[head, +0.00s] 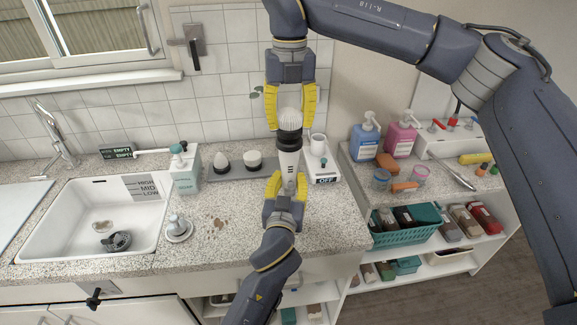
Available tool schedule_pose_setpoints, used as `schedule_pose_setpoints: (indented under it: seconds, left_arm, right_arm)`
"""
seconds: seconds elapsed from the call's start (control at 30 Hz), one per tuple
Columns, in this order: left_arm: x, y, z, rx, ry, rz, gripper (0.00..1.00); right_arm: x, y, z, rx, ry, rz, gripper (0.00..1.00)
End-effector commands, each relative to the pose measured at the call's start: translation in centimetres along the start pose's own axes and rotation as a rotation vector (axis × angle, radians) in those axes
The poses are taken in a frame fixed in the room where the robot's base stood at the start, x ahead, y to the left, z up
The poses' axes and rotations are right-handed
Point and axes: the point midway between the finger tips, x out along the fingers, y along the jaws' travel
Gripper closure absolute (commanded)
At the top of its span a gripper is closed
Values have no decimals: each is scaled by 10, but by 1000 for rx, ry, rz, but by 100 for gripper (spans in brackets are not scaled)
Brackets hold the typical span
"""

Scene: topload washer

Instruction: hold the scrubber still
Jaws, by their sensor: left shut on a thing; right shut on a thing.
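The scrubber (288,150) has a white handle, a black collar and a pale brush head, and stands roughly upright in the middle of the head view, in front of the counter's back part. My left gripper (287,185) comes from below, and its yellow fingers are shut on the lower handle. My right gripper (290,108) comes from above, and its yellow fingers are shut on the brush head. The fingers cover parts of the scrubber's sides. I cannot tell exactly how far it is above the counter.
A white device marked OFF (321,162) stands just right of the scrubber. A grey tray with brush heads (235,166) and a soap bottle (186,172) are to its left. The sink (95,215) is further left. Bottles (382,137) and baskets fill the right shelves.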

Motion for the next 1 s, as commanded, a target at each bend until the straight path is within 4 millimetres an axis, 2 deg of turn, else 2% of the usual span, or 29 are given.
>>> schedule_pose_setpoints:
  seconds: [0.6, 1.0]
  left_arm:
    - [0, 0, 0, 0, 1, 0, 91]
    - [0, 0, 0, 0, 1, 0, 91]
  right_arm:
    - [-18, 0, 0, -1, -1, 0, 97]
    - [-20, 0, 0, -1, -1, 0, 97]
